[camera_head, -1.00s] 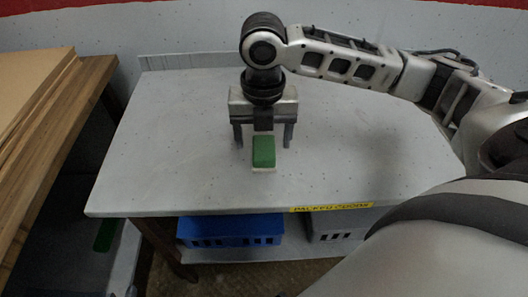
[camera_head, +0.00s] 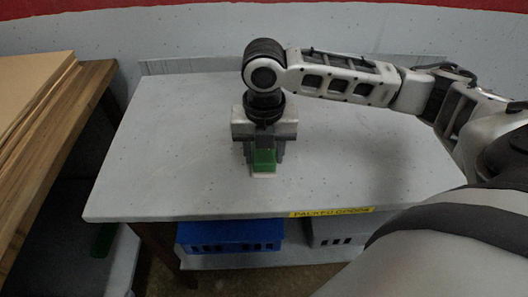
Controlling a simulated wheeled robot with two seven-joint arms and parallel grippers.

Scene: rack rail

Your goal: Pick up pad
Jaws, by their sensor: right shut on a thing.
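The pad (camera_head: 264,160) is a small green block with a pale base, on the grey table (camera_head: 160,160) near its middle. My right gripper (camera_head: 264,156) points down over it, with one finger on each side. The fingers are shut on the pad and partly hide its far part. The pad's pale lower edge looks to be at the tabletop; I cannot tell whether it is lifted. My left gripper is not in view.
A yellow label (camera_head: 331,212) is on the table's front edge. A blue crate (camera_head: 230,234) and a grey crate (camera_head: 336,232) sit on the shelf below. A wooden bench (camera_head: 62,130) with brown boards (camera_head: 28,100) stands at left. The tabletop around is clear.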

